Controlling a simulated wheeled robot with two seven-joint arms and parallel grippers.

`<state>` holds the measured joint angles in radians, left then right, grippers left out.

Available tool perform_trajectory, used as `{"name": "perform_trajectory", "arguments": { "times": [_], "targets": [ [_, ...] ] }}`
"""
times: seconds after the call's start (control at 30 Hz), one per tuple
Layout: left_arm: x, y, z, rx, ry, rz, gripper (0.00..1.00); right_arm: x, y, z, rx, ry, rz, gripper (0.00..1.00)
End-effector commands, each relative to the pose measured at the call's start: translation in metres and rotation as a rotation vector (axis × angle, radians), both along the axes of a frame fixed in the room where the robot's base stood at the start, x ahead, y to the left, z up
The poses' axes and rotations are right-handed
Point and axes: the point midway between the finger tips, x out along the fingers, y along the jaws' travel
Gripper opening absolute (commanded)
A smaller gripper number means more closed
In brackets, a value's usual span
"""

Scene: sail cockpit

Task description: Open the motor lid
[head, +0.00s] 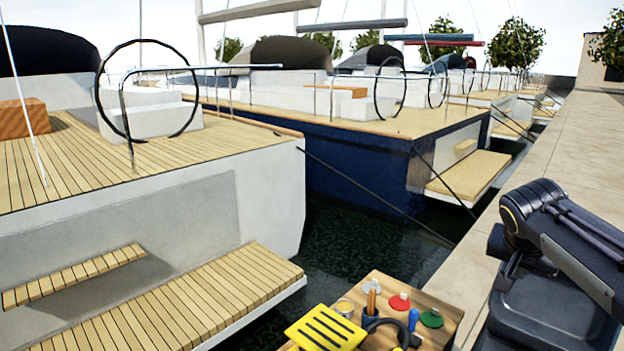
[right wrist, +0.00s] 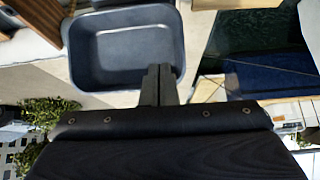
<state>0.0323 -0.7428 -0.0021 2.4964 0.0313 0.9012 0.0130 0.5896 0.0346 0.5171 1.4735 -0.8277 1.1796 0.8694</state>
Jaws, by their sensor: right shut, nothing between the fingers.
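I cannot make out a motor or its lid in either view. My right gripper (right wrist: 159,72) shows in the right wrist view with its two dark fingers together and nothing between them. Its fingertips overlap the picture of an open dark grey tub (right wrist: 122,45), which looks empty; I cannot tell whether they touch it. In the head view my dark right arm comes in at the right edge, over the stone quay, and its fingertips are not clear there. My left gripper is in neither view.
A wooden board (head: 384,283) at the bottom holds a yellow slotted piece (head: 325,330), a red round item (head: 399,302) and a green one (head: 431,318). Moored boats, one with a navy hull (head: 350,170), lie beyond dark water. The quay (head: 555,140) runs along the right.

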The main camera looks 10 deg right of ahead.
Motion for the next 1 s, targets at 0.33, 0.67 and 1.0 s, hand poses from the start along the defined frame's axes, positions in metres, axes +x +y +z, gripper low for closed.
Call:
{"name": "perform_trajectory", "arguments": {
  "times": [0.33,0.67,1.0],
  "targets": [
    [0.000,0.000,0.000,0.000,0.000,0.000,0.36,-0.026,0.038,-0.011,0.021,0.045,0.129,0.00],
    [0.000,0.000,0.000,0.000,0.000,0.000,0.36,-0.087,0.101,-0.045,0.099,0.096,0.358,0.00],
    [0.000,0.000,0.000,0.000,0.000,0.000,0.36,-0.196,0.206,-0.126,0.340,0.017,0.733,0.00]
  ]
}}
